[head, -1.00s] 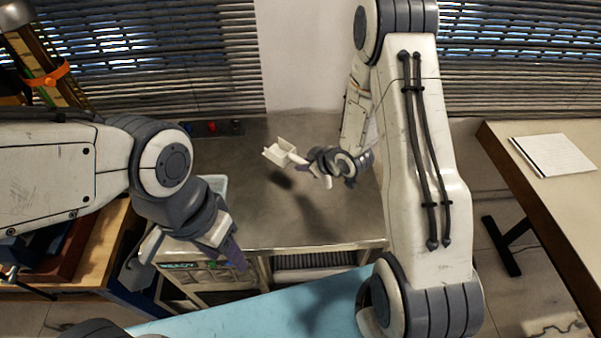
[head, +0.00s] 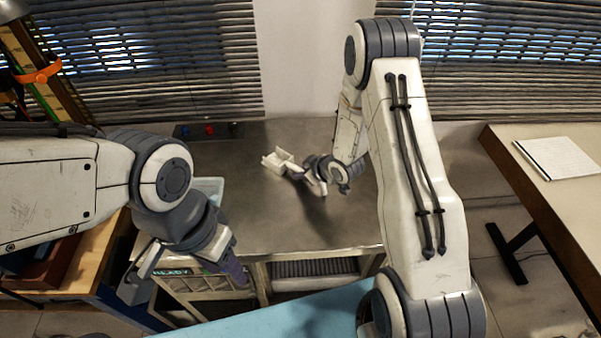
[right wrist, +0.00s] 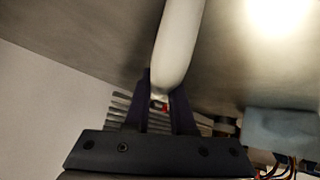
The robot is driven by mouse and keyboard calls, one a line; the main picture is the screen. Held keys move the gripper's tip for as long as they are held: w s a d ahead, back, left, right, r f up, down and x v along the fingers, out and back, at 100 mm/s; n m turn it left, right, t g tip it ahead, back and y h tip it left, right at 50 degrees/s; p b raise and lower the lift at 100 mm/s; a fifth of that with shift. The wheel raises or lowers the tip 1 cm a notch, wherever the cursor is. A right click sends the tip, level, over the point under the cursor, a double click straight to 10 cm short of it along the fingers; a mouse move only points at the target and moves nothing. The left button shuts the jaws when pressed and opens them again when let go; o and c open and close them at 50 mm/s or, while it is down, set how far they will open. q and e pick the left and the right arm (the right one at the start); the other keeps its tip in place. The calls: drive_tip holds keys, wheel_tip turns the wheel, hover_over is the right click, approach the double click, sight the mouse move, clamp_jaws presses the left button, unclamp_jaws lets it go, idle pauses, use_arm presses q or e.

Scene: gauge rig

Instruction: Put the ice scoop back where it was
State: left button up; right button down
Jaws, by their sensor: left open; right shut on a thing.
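The ice scoop (head: 279,160) is white, with a box-shaped bowl and a rounded handle. In the head view it is over the back middle of the grey metal worktop (head: 270,225), bowl pointing left and away. My right gripper (head: 305,173) is shut on its handle. In the right wrist view the white handle (right wrist: 178,45) runs up from between the dark fingers (right wrist: 160,110). I cannot tell whether the bowl touches the worktop. My left gripper (head: 233,268) is open and empty, low at the worktop's front left.
A pale translucent bin (head: 209,186) stands on the worktop's left, partly hidden by my left arm. A control strip with coloured knobs (head: 209,130) lies at the back left. A light blue surface (head: 270,318) is in front. A table with a notepad (head: 556,158) is at right.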

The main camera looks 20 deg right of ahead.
drive_tip(key=c, duration=0.8)
unclamp_jaws()
drive_tip(key=shift+o, duration=0.2)
drive_tip(key=shift+r, duration=0.2)
drive_tip(key=v, duration=1.1)
drive_tip(key=s+a+r+g+h, duration=0.3)
drive_tip(key=s+a+r, duration=0.3)
drive_tip(key=a+r, duration=0.15)
drive_tip(key=s+a+r+g, duration=0.2)
drive_tip(key=s+a+r, duration=0.1)
drive_tip(key=s, duration=0.7)
drive_tip(key=s+a+r+g, duration=0.2)
drive_tip(key=s+a, duration=0.3)
drive_tip(key=s, duration=0.6)
drive_tip(key=shift+r+g, duration=0.4)
drive_tip(key=shift+g, duration=0.2)
drive_tip(key=shift+d+m, duration=0.1)
drive_tip(key=shift+m, duration=0.2)
